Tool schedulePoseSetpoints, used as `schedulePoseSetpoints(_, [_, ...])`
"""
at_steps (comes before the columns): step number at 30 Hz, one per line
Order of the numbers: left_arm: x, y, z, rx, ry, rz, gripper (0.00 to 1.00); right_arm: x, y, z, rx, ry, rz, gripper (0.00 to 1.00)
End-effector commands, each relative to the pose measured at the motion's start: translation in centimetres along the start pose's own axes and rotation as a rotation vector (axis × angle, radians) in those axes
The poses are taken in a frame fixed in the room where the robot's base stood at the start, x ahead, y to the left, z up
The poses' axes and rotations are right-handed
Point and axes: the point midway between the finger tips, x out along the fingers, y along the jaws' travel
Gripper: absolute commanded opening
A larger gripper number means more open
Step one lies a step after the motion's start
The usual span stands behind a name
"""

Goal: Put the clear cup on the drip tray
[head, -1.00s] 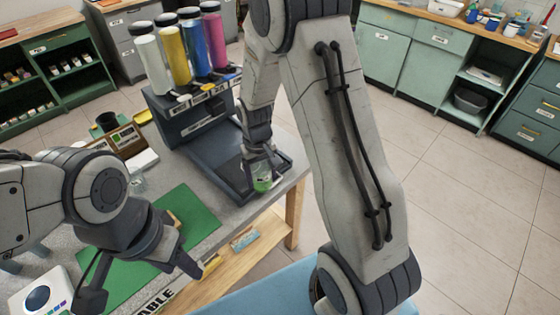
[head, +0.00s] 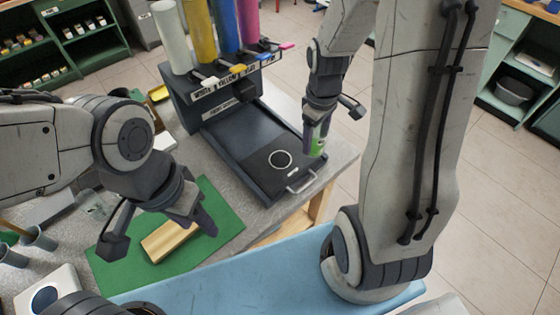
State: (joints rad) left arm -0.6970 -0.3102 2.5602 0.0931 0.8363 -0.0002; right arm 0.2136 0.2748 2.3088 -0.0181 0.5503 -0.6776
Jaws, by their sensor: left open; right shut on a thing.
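The drip tray (head: 250,168) is a dark, shallow tray with a white ring near its front and a metal handle. It lies under the dispenser's nozzles. My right gripper (head: 316,140) is shut on a small see-through cup with green in it, which I take as the clear cup (head: 319,147). The fingers hide much of this cup. It is at the tray's right edge in the picture, to the right of the ring; its height above the tray is unclear. My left gripper (head: 160,228) is open and empty above the green mat (head: 225,212).
A wooden block (head: 168,241) lies on the mat. The dispenser (head: 195,105) with several coloured bottles stands behind the tray. Grey cups (head: 40,238) and a pale see-through vessel (head: 93,205) are at the left. A blue surface (head: 240,270) is in front.

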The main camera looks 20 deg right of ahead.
Motion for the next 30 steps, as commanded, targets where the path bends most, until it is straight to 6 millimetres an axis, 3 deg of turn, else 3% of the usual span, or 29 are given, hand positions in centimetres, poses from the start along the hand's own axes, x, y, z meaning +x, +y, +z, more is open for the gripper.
schedulePoseSetpoints(5, [0.5,0.0,0.0,0.0,0.0,0.0,0.5,0.0,0.1,1.3,-0.089,0.001,-0.001,0.09])
schedulePoseSetpoints(21, [-1.7,0.1,-0.1,0.0,0.0,0.0,0.5,6.0,-2.1,-8.7,-0.097,-0.001,-0.002,0.09])
schedulePoseSetpoints(26, [-1.9,0.1,-0.1,-0.001,0.0,0.0,0.5,6.8,-2.3,-9.5,-0.093,-0.001,-0.002,0.09])
schedulePoseSetpoints(30, [-2.5,0.2,-0.1,-0.001,0.0,0.0,0.5,8.8,-2.3,-9.4,-0.093,-0.004,-0.003,0.09])
